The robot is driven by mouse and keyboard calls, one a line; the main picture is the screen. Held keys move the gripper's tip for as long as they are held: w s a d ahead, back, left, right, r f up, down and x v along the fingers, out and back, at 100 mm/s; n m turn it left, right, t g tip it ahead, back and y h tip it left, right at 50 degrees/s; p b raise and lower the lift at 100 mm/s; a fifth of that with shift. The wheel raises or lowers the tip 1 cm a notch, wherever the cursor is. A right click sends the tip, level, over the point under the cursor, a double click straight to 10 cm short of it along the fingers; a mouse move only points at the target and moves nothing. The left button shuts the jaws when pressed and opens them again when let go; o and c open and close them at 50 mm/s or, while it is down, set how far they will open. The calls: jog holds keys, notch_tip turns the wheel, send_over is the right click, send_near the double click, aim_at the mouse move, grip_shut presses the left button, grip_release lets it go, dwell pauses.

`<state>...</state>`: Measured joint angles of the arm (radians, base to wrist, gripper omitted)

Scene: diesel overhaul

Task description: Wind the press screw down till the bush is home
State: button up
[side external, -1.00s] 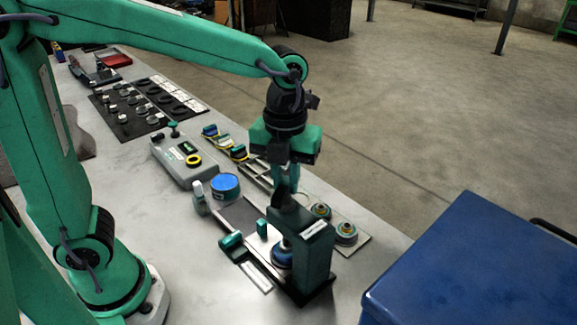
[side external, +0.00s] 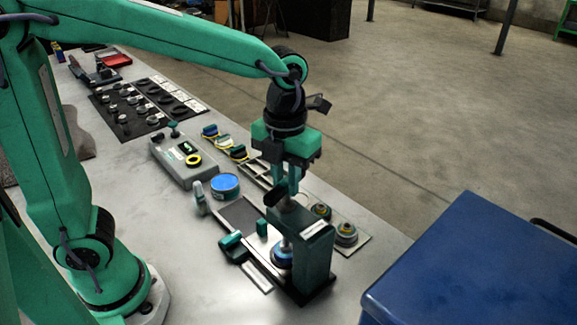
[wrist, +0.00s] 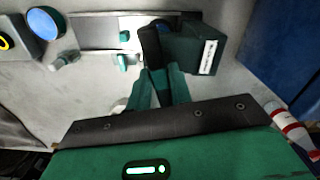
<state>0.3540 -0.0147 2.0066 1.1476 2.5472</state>
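The press (side external: 315,245) is a dark green frame with a white label, standing on a dark base at the table's front. Its black screw handle (side external: 283,201) sits on top, and shows in the wrist view (wrist: 152,45). My gripper (side external: 288,188) points down over the press, its two green fingers closed about the handle; the wrist view shows the fingers (wrist: 157,85) on either side of it. A silver screw (side external: 285,243) runs down to a round blue piece (side external: 281,258) under the head. The bush's seating is too small to tell.
A green-ended tool (side external: 232,244) lies left of the press. A blue-topped round tin (side external: 225,185) and a grey box with a display (side external: 185,160) stand behind. Round parts (side external: 345,234) sit on a plate to the right. A blue cabinet (side external: 475,265) stands at right.

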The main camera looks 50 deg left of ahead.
jog(key=o, duration=0.4)
jog(key=shift+r, duration=2.7)
jog(key=shift+n, duration=0.4)
